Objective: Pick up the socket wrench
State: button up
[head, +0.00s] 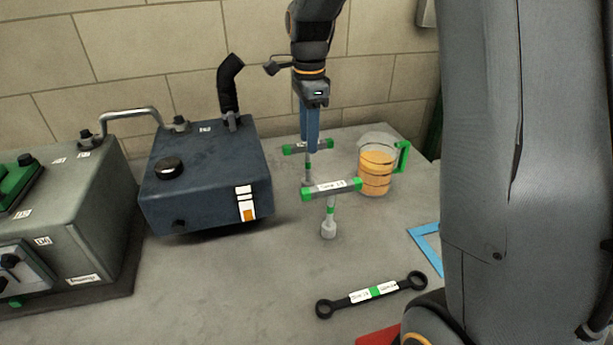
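Two T-handled socket wrenches with green handle ends stand upright on the grey bench. The nearer socket wrench (329,229) has a white label on its handle and a grey socket at its foot. The farther socket wrench (292,149) stands behind it, partly hidden by the nearer handle. My gripper (310,150) points down with blue fingers, and its tips overlap the farther wrench's handle in the picture. I see the fingers nearly edge-on, so I cannot tell whether they touch or grip that handle.
A dark blue tank (207,180) stands left of the wrenches, beside a grey machine (85,215). A jug (375,172) of orange liquid stands to the right. A black double-ring spanner (400,287) lies in front. A blue-edged item (424,238) lies at right. Tiled wall behind.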

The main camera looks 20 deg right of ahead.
jog(key=p, duration=0.3)
send_over(308, 180)
jog(key=shift+w+d+f, duration=0.1)
jog(key=shift+w+f, duration=0.1)
jog(key=shift+f, duration=1.85)
jog(key=shift+w+d+f, duration=0.1)
jog(key=shift+w+f, duration=0.05)
jog(key=shift+f, duration=1.85)
jog(key=shift+c, duration=0.3)
grip_shut()
